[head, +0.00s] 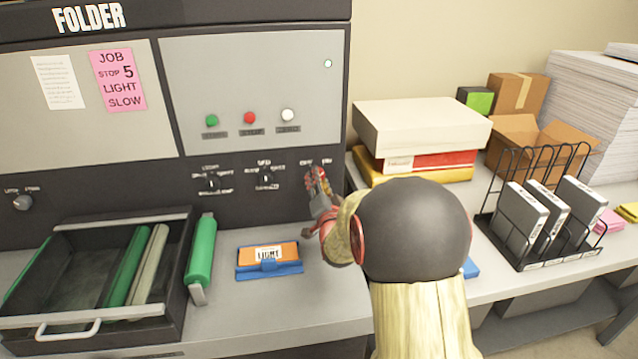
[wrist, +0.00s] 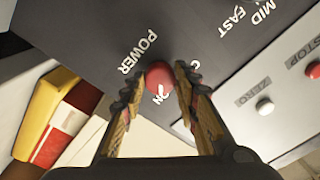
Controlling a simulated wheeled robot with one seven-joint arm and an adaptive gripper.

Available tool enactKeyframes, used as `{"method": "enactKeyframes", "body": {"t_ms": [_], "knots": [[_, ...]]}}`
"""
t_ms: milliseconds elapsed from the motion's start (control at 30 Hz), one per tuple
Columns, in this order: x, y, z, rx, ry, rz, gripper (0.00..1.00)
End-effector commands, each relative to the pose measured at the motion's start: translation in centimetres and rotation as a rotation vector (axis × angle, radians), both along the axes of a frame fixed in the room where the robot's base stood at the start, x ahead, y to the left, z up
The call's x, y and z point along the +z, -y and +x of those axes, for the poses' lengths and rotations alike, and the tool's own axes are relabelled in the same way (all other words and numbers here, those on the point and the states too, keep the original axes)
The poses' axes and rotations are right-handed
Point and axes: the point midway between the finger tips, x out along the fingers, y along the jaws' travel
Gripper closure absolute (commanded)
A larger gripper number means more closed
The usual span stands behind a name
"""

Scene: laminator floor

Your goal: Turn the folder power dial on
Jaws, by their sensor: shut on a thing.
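The folder power dial is a red knob (wrist: 159,73) on the dark panel, by the lettering POWER in the wrist view. My gripper (wrist: 156,84) has one finger on each side of the knob and is shut on it. White lettering that seems to read ON shows between the fingers near the knob. Other lettering is partly covered by the right finger. I cannot tell which way the dial points. In the head view my gripper (head: 319,184) reaches the right end of the dial row and hides most of the knob.
Two black dials, left (head: 212,183) and right (head: 265,178), sit left of my gripper. Green, red and white buttons (head: 249,118) are above. A tray (head: 160,215) with rollers, a green roller (head: 201,250) and an orange-and-blue LIGHT block (head: 269,262) are below. Boxes (head: 420,127) stand right.

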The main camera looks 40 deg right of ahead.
Motion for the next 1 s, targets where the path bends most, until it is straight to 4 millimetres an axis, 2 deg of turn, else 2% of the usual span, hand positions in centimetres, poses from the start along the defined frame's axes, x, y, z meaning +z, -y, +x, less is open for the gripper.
{"method": "enactKeyframes", "body": {"t_ms": [400,433,733,1000], "knots": [[-0.06,0.01,-0.02,-0.001,0.003,0.008,0.95],[-0.07,0.02,-0.02,-0.001,0.003,0.008,0.69],[-0.03,0.01,-0.01,0.0,0.003,0.006,0.52],[0.0,0.01,-0.02,0.0,0.004,0.006,0.51]]}}
